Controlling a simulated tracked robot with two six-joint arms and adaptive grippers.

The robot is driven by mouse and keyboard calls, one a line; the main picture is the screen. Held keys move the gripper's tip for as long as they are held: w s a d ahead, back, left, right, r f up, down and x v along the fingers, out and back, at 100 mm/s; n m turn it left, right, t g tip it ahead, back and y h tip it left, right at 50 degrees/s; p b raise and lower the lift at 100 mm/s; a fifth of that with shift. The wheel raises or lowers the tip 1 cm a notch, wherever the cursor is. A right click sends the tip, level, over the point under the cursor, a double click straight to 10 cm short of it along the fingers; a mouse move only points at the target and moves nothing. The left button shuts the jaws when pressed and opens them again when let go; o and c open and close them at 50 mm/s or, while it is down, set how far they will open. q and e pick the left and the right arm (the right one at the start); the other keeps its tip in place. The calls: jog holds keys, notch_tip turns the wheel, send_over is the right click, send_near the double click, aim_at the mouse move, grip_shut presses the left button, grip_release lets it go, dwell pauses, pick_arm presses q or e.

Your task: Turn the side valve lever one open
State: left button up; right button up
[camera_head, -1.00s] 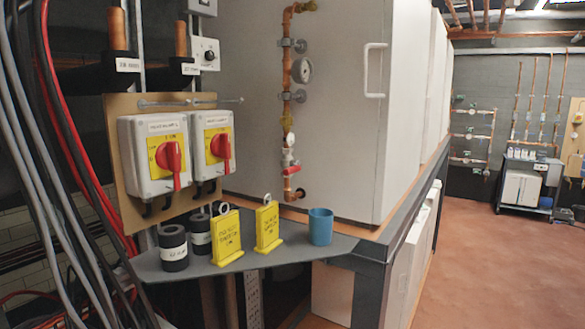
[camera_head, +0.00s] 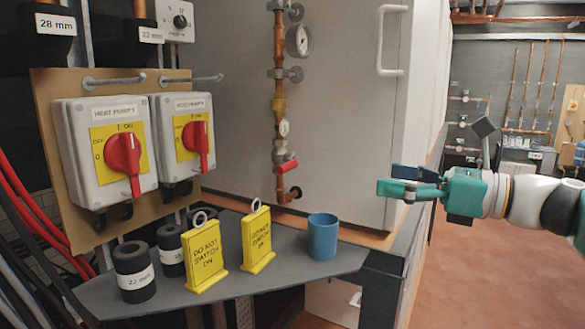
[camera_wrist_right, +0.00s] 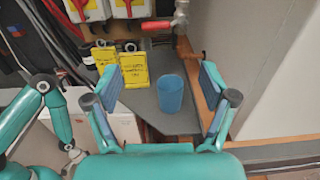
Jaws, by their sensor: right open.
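The red valve lever (camera_head: 286,167) sits on the copper pipe in front of the white cabinet, in the middle of the head view. In the right wrist view the red lever (camera_wrist_right: 157,25) shows at the top centre, beyond the fingers. My right gripper (camera_head: 402,182) is open and empty, to the right of the lever and well apart from it. Its two spread fingers (camera_wrist_right: 157,85) show in the wrist view. A teal part of my left arm (camera_wrist_right: 35,100) shows at the left there; its fingers cannot be made out.
A blue cup (camera_head: 322,237) and two yellow tags (camera_head: 214,250) (camera_head: 257,240) stand on the grey shelf (camera_head: 285,270) below the lever, beside black insulation pieces (camera_head: 134,272). Two red rotary switches (camera_head: 124,155) (camera_head: 197,140) are at the left. A white handle (camera_head: 391,40) projects from the cabinet.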

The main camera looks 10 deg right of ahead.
aim_at(290, 165)
jog(key=p+x, duration=0.2)
jog(key=x, duration=0.6)
jog(key=p+x, duration=0.1)
jog(key=x, duration=0.8)
jog(key=shift+s+a+p, duration=0.2)
jog(key=shift+a+p, duration=0.2)
jog(key=shift+d, duration=0.1)
jog(key=c, duration=1.5)
jog(key=shift+s, duration=0.1)
